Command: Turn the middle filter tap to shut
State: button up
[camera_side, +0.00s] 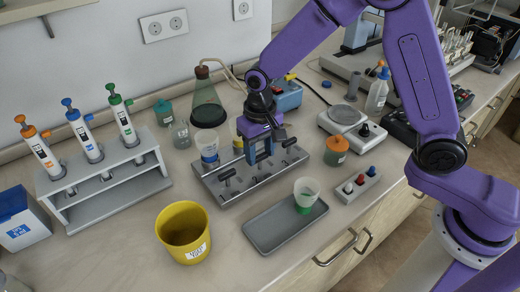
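A grey metal filter manifold (250,193) stands on the bench in the middle of the picture. Its left tap (228,178) and right tap (290,143) show as dark T-shaped handles on its top. The middle tap lies between them and is mostly hidden behind my gripper. My gripper (258,160) points down over the middle of the manifold, with its fingertips at or close to the middle tap. Whether the fingers touch or grip the handle cannot be made out at this size.
A cup with blue liquid (208,146) stands at the manifold's back left. In front are a grey tray (265,238) with a cup of green liquid (305,193) and a yellow bucket (183,235). An orange-lidded jar (336,150) stands right. A pipette rack (115,195) is left.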

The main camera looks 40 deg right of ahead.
jog(key=o, duration=0.4)
jog(key=shift+r, duration=0.1)
notch_tip(320, 180, up, 17)
jog(key=shift+r, duration=0.15)
dwell(0.5)
notch_tip(320, 180, up, 8)
send_over(260, 156)
dwell(0.9)
jog(key=s+d+f+n, duration=0.4)
jog(key=s+d+f, duration=0.1)
jog(key=s, duration=0.4)
jog(key=s+d+f+n, duration=0.4)
jog(key=s+d+f, duration=0.1)
jog(key=s, duration=0.4)
jog(key=s+d+f+n, duration=0.4)
jog(key=s+d+f, duration=0.1)
jog(key=s, duration=0.4)
jog(key=shift+d+f+n, duration=0.15)
jog(key=shift+f+n, duration=0.2)
jog(key=shift+n, duration=0.05)
